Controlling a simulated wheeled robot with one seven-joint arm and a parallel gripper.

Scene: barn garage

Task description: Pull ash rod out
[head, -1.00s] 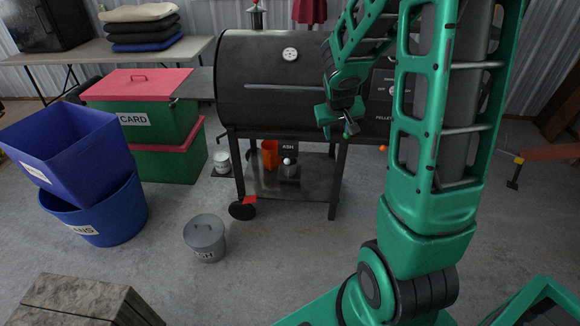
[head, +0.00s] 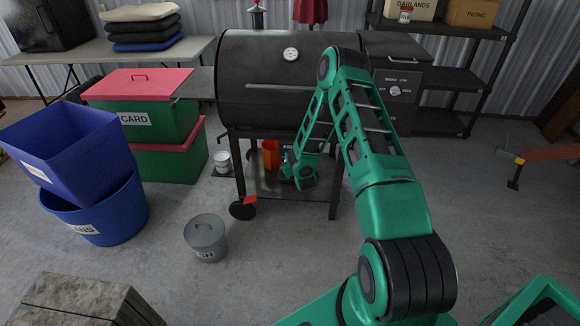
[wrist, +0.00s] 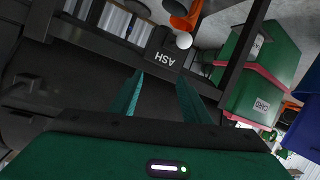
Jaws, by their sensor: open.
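The ash rod shows as a white round knob (wrist: 184,40) beside the ASH label (wrist: 166,59) in the wrist view; its shaft is not visible there. In the head view the knob is hidden behind my arm, under the partly covered ASH label (head: 288,146). My gripper (wrist: 160,78) is open and empty, its two teal fingers pointing toward the label and knob, with a gap between them and the knob. In the head view my gripper (head: 287,170) is low, between the front legs of the black smoker grill (head: 262,90).
An orange container (head: 270,155) stands on the grill's lower shelf (head: 265,185), close left of my gripper. Grill legs flank the space. A grey lidded ash bucket (head: 205,238) and green bins (head: 165,160) stand to the left.

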